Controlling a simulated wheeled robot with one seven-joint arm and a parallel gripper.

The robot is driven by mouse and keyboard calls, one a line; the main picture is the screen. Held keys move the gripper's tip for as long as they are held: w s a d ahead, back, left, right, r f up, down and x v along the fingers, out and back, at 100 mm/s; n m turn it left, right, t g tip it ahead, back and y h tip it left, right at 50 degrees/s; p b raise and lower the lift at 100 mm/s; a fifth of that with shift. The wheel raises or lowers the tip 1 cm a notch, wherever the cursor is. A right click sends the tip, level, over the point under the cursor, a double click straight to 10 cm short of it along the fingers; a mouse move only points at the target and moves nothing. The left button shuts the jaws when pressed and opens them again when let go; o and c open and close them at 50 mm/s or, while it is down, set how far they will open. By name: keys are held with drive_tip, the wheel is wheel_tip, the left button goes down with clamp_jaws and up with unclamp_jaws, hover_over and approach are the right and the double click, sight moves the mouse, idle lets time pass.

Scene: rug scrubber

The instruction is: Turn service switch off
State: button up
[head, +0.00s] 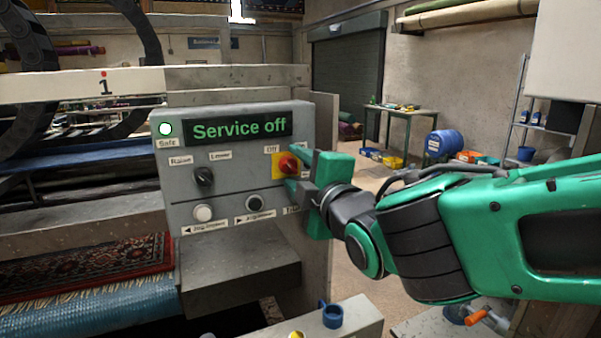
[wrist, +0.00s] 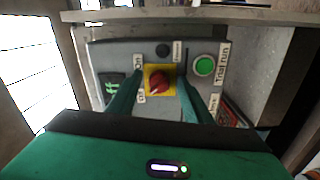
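The service switch is a red knob on a yellow plate (head: 286,165) at the right side of the grey control panel (head: 232,160). In the wrist view the red knob (wrist: 158,82) is tilted, its lower end towards the lower left, near a label that seems to read "Off". The display (head: 238,129) reads "Service off" in green. A lamp (head: 165,129) above the "Safe" label is lit. My gripper (head: 293,168) is at the panel with a finger on either side of the knob. In the wrist view my gripper (wrist: 160,86) is open, with gaps beside the knob.
A black selector (head: 203,176), a white button (head: 203,213) and a dark button (head: 254,203) sit near the switch. The wrist view shows a green button (wrist: 204,66) labelled "Trial run". A grey ledge (head: 240,262) juts out below the panel.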

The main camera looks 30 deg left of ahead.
drive_tip(key=shift+s, duration=0.2)
drive_tip(key=shift+s+d, duration=0.2)
drive_tip(key=shift+d, duration=0.1)
drive_tip(key=v, duration=0.9)
drive_tip(key=shift+d, duration=0.4)
drive_tip(key=shift+s, duration=0.1)
